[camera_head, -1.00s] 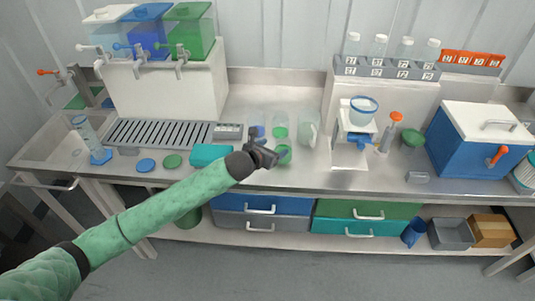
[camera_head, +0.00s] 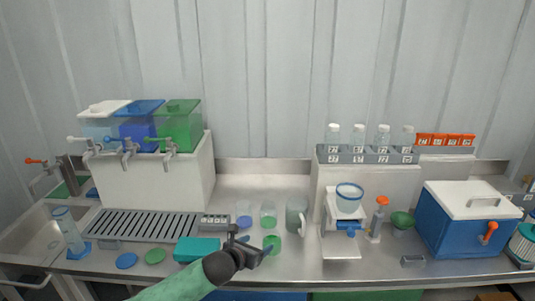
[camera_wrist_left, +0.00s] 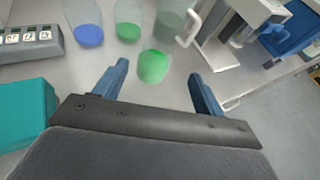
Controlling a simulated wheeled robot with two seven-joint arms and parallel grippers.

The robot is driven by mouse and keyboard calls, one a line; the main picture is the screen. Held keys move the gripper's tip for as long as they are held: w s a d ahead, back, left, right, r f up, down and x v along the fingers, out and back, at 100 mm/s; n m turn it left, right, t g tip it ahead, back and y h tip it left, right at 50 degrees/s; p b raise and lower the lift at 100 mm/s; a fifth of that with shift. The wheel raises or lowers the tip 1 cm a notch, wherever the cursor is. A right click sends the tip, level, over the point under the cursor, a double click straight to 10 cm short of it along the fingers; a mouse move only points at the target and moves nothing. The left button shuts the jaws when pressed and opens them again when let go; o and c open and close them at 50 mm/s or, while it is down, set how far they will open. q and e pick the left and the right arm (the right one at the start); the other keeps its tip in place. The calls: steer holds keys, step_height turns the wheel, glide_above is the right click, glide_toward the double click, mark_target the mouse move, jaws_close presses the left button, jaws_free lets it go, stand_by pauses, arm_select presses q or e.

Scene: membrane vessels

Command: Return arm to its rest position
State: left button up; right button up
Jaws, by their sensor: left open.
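My left gripper (camera_head: 247,248) is over the front of the steel bench, in front of several small vessels. In the left wrist view its two blue fingers (camera_wrist_left: 158,90) are apart with nothing held between them. A green-filled vessel or green lid (camera_wrist_left: 153,66) lies just beyond the fingertips; it also shows beside the gripper in the head view (camera_head: 272,244). Behind it stand a clear cup with blue contents (camera_head: 244,219), a clear cup with green contents (camera_head: 268,216) and a grey translucent jug (camera_head: 297,216). My right gripper is not in view.
A teal box (camera_head: 197,249) lies left of the gripper. Dispensers (camera_head: 180,127) stand on a white block at the back left. A filter stand (camera_head: 342,222), a syringe-like orange-topped tool (camera_head: 378,219) and a blue cooler (camera_head: 462,228) stand to the right. The air above the bench is clear.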

arm_select(q)
steer(key=s+a+f+m+g+y, duration=0.25)
steer(key=s+a+f+m, duration=0.2)
steer(key=s+m, duration=0.75)
steer(key=s+a+f+m+g+y, duration=0.2)
steer(key=s+a+f+m+g, duration=0.3)
steer(key=s+m, duration=0.7)
steer(key=s+a+f+m+g+y, duration=0.15)
steer(key=s+a+f+m, duration=0.45)
steer(key=s, duration=1)
step_height(320, 180, down, 24)
steer(key=w+m+b, duration=0.2)
steer(key=m, duration=0.1)
steer(key=s+f, duration=0.4)
steer(key=f, duration=0.8)
steer(key=s+d+f+b, duration=0.1)
steer(key=s+f, duration=0.3)
steer(key=f, duration=0.9)
steer(key=shift+f+g, duration=0.2)
steer(key=shift+g, duration=0.2)
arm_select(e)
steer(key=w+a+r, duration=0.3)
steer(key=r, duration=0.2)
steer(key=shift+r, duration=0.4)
